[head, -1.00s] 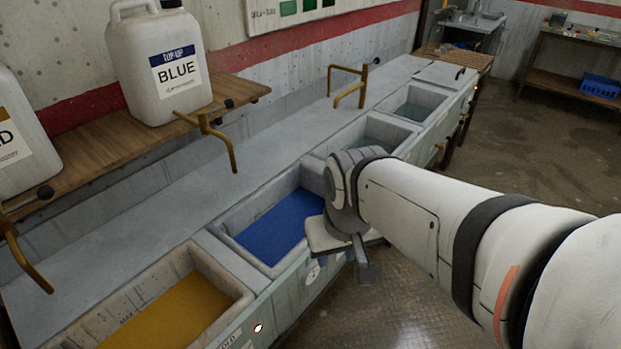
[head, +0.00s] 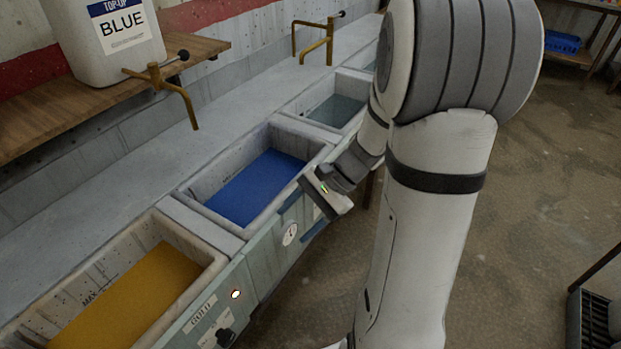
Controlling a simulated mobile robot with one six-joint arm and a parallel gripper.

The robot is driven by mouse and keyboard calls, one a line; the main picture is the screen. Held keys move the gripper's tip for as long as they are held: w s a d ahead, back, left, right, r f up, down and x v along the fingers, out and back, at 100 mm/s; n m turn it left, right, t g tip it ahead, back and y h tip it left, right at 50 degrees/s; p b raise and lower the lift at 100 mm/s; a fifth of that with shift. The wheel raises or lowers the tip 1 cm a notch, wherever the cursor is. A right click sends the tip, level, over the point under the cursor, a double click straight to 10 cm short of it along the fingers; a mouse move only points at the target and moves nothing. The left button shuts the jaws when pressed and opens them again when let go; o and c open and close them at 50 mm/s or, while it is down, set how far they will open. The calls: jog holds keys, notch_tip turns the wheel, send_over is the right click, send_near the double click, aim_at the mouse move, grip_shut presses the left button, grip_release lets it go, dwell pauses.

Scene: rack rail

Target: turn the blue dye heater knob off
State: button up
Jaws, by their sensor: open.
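The blue dye vat (head: 192,192) is a grey stone trough holding blue dye, set in the long bench at the middle of the head view. Its front panel carries a round white dial (head: 290,234). I cannot make out the blue heater knob; my gripper and arm cover part of that panel. My gripper (head: 302,215) is open, with its two blue-grey fingers apart, close in front of the panel just right of the dial. Nothing shows between the fingers, and I cannot tell whether they touch the panel.
The gold dye vat (head: 215,262) is at lower left, with a lit indicator (head: 236,294) and a black knob (head: 226,337) on its front. A brass tap (head: 165,80) and a BLUE jug (head: 105,45) are behind. Open floor (head: 540,220) lies right; a dark crate (head: 590,320) stands at lower right.

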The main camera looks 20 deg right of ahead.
jog(key=w+d+f+m+t+b, duration=0.3)
jog(key=w+d+f+m+t, duration=0.15)
jog(key=d+f+m, duration=0.3)
jog(key=w+d+f+m+t+b, duration=0.2)
jog(key=w+d+f+m+t, duration=0.1)
jog(key=d+f+m+t, duration=0.4)
jog(key=w+d+f+m+t+b, duration=0.35)
jog(key=d+f+m, duration=0.2)
jog(key=f, duration=0.35)
jog(key=x, duration=0.7)
jog(key=shift+d+r+y, duration=0.25)
jog(key=shift+d+y, duration=0.05)
jog(key=shift+w, duration=0.1)
jog(key=c, duration=0.9)
jog(key=shift+d, duration=0.2)
jog(key=shift+c, duration=0.4)
jog(key=shift+a, duration=0.1)
